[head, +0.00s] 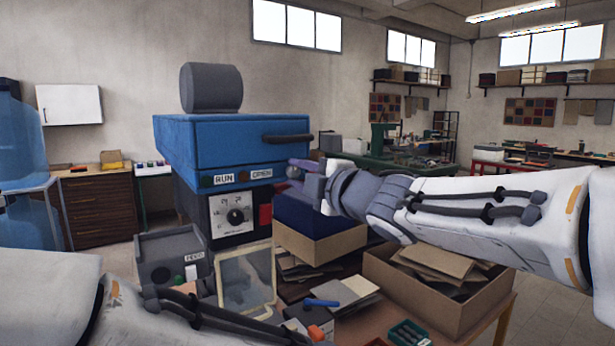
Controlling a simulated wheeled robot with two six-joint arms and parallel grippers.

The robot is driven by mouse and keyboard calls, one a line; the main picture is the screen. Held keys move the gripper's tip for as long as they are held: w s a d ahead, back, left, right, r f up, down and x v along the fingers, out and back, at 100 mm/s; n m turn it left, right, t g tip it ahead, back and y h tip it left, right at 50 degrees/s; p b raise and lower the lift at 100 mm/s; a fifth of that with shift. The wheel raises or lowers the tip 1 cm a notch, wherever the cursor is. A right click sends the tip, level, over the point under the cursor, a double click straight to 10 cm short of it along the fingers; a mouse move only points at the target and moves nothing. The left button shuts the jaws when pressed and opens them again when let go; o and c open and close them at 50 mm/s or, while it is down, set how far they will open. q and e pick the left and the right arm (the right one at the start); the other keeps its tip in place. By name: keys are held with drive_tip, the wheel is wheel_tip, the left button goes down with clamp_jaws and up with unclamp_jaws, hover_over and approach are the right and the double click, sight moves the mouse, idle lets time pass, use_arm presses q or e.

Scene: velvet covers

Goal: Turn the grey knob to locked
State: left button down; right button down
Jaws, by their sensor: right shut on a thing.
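A blue machine (225,140) stands left of centre, with a dark handle on its front and small labels that seem to read RUN and OPEN. My right gripper (295,173) reaches in from the right to the machine's lower right front corner. It is shut on a small rounded grey knob (293,172), mostly hidden by the fingers. The knob's pointer and any locked mark cannot be made out. My left arm shows at the bottom left, but its gripper is out of view.
A dial panel (235,214) and a red block (265,216) sit below the labels. A grey cylinder (211,88) tops the machine. A grey control box (172,262), a clear framed panel (246,281) and a cardboard box (440,300) crowd the table.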

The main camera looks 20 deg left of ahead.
drive_tip(key=c, duration=0.6)
unclamp_jaws()
drive_tip(key=v, duration=1)
drive_tip(key=shift+s+b, duration=0.2)
drive_tip(key=shift+b, duration=0.1)
drive_tip(key=shift+d, duration=0.15)
